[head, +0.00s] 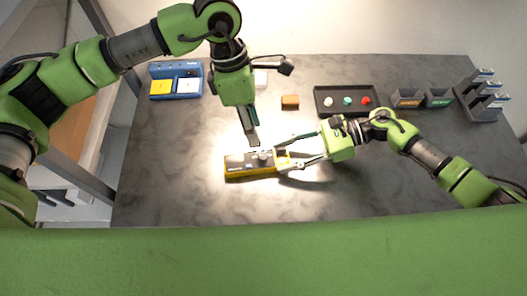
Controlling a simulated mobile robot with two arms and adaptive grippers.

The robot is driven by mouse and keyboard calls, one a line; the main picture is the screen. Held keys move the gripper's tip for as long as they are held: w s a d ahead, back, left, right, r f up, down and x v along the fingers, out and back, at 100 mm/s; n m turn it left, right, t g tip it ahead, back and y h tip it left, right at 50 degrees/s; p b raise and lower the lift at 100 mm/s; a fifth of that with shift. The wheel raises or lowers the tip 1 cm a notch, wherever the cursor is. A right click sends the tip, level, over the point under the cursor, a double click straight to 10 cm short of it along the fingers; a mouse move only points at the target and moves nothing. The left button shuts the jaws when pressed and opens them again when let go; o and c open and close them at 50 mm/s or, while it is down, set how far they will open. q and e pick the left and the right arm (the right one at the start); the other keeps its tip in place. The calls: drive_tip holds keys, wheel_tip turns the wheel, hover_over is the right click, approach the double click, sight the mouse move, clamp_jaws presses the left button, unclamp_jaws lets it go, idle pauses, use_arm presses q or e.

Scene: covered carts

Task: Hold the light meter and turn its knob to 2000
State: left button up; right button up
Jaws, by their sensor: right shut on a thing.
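The light meter (240,173) is yellow with a dark face and lies lengthwise on the grey table, under a bright patch of light. My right gripper (287,155) comes from the right, shut on the meter's right end, with its fingers on either side of it. My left gripper (253,139) points down just above and behind the meter's upper edge. Its fingers overlap from this angle, so I cannot tell whether they are open. A small pale round part, possibly the knob (264,155), shows on the meter near the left fingertips. Its setting is too small to read.
Behind are a blue holder (157,74) with yellow and white pads, a brown block (290,102), and a black tray (323,109) with white, green and red pieces. Grey bins (438,98) and a stepped rack (477,102) stand at right. The front of the table (170,205) is clear.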

sight(262, 157)
use_arm(q)
drive_tip(key=f+n, duration=0.3)
drive_tip(key=n, duration=0.2)
drive_tip(key=s+d+f+n+t+y, duration=0.1)
drive_tip(key=f+n, duration=0.2)
drive_tip(key=n, duration=0.2)
drive_tip(key=d+f+n+t+y, duration=0.1)
drive_tip(key=f+n, duration=0.3)
drive_tip(key=n, duration=0.1)
drive_tip(key=shift+s+n, duration=0.3)
drive_tip(key=shift+s, duration=0.05)
idle(0.3)
clamp_jaws()
